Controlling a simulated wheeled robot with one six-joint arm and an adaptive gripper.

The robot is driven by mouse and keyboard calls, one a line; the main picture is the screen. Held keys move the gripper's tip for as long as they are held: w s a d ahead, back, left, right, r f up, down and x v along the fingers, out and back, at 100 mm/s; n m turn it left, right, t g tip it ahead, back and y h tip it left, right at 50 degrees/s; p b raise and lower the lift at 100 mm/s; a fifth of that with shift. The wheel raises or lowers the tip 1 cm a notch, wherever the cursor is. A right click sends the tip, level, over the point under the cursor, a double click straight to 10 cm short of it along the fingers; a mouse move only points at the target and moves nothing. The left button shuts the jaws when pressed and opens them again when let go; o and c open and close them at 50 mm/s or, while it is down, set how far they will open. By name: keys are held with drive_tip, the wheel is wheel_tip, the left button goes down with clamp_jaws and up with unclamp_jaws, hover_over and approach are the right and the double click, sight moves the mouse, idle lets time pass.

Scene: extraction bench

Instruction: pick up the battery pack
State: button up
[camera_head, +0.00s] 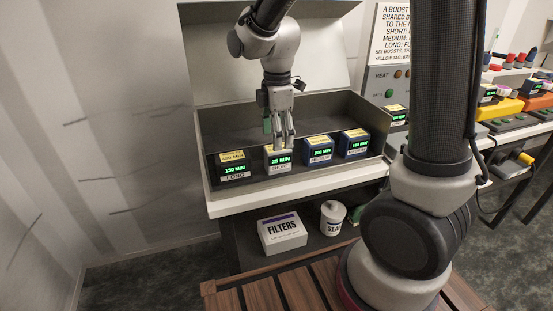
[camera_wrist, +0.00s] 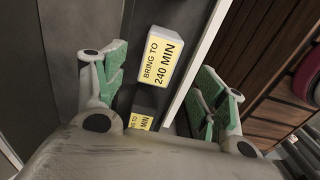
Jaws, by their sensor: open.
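Several box-shaped battery packs with yellow top labels and green readouts stand in a row in a dark tray. My gripper (camera_head: 281,138) points down over the second pack from the left, a grey-fronted battery pack (camera_head: 278,167) reading 25 MIN, and partly covers its top. Contact cannot be told. In the wrist view the green-padded fingers stand wide apart, with nothing gripped. A pack labelled BRING TO 240 MIN (camera_wrist: 157,58) shows beyond the fingers. Another pack (camera_wrist: 141,121) shows lower between them, partly hidden by my gripper body.
Neighbouring packs stand close on both sides: a dark LONG pack (camera_head: 234,168) left, blue packs (camera_head: 319,152) and (camera_head: 354,144) right. The tray's white front lip (camera_head: 300,186) and raised back panel border the row. A FILTERS box (camera_head: 282,234) and white jar (camera_head: 333,217) sit below.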

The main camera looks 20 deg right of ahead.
sight(268, 150)
wheel_tip(268, 150, down, 5)
drive_tip(key=shift+d+r, duration=0.1)
drive_tip(key=shift+c, duration=0.3)
drive_tip(key=c, duration=1.4)
drive_tip(key=shift+r, duration=0.1)
